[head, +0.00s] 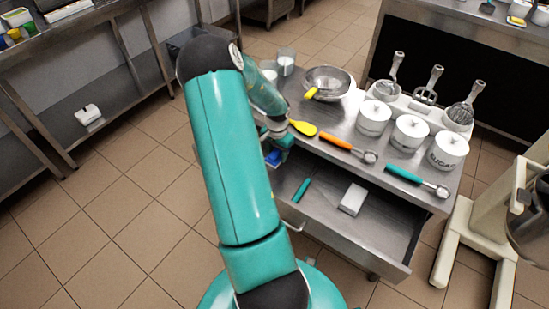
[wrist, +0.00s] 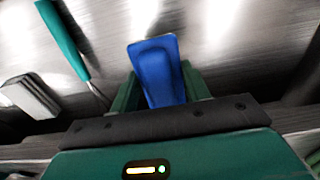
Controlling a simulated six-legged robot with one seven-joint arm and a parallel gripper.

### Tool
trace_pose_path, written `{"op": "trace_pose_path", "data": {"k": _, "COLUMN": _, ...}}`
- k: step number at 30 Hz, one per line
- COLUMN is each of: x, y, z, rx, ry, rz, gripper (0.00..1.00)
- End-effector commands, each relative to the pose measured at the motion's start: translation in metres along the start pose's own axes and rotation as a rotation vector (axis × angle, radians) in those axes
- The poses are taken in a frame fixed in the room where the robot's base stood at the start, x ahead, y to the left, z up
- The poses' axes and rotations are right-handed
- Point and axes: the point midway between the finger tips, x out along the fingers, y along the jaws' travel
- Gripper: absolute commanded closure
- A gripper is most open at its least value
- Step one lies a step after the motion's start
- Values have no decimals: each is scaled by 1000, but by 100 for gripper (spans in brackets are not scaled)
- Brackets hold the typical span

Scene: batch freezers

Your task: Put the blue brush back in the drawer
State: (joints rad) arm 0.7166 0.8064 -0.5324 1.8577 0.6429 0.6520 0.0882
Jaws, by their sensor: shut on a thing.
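The blue brush (wrist: 157,72) is held between the green fingers of my gripper (wrist: 160,92). In the head view the blue brush (head: 273,157) is a small patch beside my gripper (head: 281,142), partly hidden by my arm. The open drawer (head: 396,270) extends from the steel table. My gripper is at the drawer's left side, near the tabletop edge; its exact height above the drawer floor is unclear. Inside lie a teal-handled tool (head: 301,190) and a white block (head: 352,199); both also show in the wrist view.
The tabletop (head: 333,125) above the drawer carries a yellow spoon (head: 303,128), an orange-handled scoop (head: 347,148), a teal-handled scoop (head: 415,180), bowls (head: 328,81) and lidded white jars (head: 410,132). The drawer floor around the white block has bare room. A beige machine stand (head: 470,225) is at right.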

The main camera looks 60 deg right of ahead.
Motion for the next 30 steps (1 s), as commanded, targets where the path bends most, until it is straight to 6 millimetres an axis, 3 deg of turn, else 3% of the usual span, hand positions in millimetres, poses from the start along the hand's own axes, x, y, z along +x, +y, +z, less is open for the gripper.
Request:
{"op": "trace_pose_path", "data": {"k": 8, "x": 22, "y": -17, "z": -8, "rx": 1, "ry": 0, "rz": 1, "gripper": 75}}
{"op": "trace_pose_path", "data": {"k": 13, "x": 46, "y": -15, "z": -7, "rx": 2, "ry": 0, "rz": 1, "gripper": 75}}
{"op": "trace_pose_path", "data": {"k": 24, "x": 51, "y": -15, "z": -7, "rx": 1, "ry": 0, "rz": 0, "gripper": 75}}
{"op": "trace_pose_path", "data": {"k": 25, "x": 52, "y": -16, "z": -7, "rx": 1, "ry": 0, "rz": 0, "gripper": 51}}
{"op": "trace_pose_path", "data": {"k": 28, "x": 51, "y": -16, "z": -7, "rx": 1, "ry": 0, "rz": 0, "gripper": 32}}
{"op": "trace_pose_path", "data": {"k": 30, "x": 51, "y": -16, "z": -7, "rx": 0, "ry": 1, "rz": 0, "gripper": 32}}
